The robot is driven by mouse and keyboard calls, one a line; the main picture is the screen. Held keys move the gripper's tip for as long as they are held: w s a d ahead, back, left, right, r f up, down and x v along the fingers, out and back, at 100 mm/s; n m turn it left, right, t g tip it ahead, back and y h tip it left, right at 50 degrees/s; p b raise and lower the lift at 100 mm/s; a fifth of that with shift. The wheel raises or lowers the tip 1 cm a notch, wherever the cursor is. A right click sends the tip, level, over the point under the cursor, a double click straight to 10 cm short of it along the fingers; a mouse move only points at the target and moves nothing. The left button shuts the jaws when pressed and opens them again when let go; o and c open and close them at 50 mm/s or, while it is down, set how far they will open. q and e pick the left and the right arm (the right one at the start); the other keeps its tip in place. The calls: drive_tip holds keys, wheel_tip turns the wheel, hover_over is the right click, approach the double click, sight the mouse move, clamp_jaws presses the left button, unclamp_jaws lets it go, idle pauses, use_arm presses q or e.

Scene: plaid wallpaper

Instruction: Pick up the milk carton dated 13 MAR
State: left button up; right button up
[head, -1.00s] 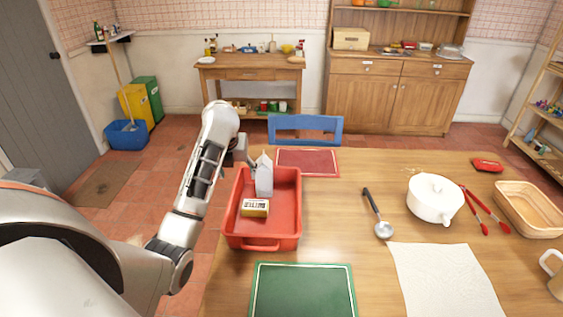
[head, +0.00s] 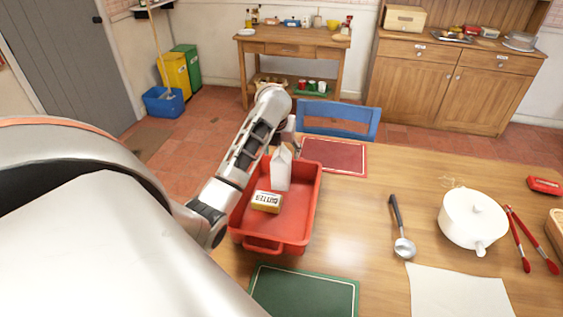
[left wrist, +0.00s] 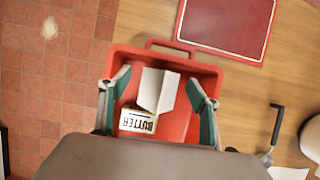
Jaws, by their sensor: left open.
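A white milk carton (head: 281,169) stands in the red tray (head: 262,246) on the table, beside a yellow butter pack (head: 266,201). No date is readable on the carton. In the left wrist view the carton (left wrist: 158,91) lies between the fingers of my left gripper (left wrist: 158,92), with the butter (left wrist: 137,121) just below it. My left gripper is open, over the tray; the fingers are apart and I cannot tell whether they touch the carton. In the head view the fingers are mostly hidden behind the arm and carton. My right gripper is not in view.
A red placemat (head: 334,156) lies behind the tray and a green one (head: 305,291) in front. A ladle (head: 402,238), white pot (head: 473,220) and red tongs (head: 531,241) lie to the right. A blue chair (head: 338,118) stands at the table's far edge.

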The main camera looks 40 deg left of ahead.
use_arm(q)
drive_tip(key=x, duration=0.3)
drive_tip(key=shift+f, duration=0.1)
clamp_jaws()
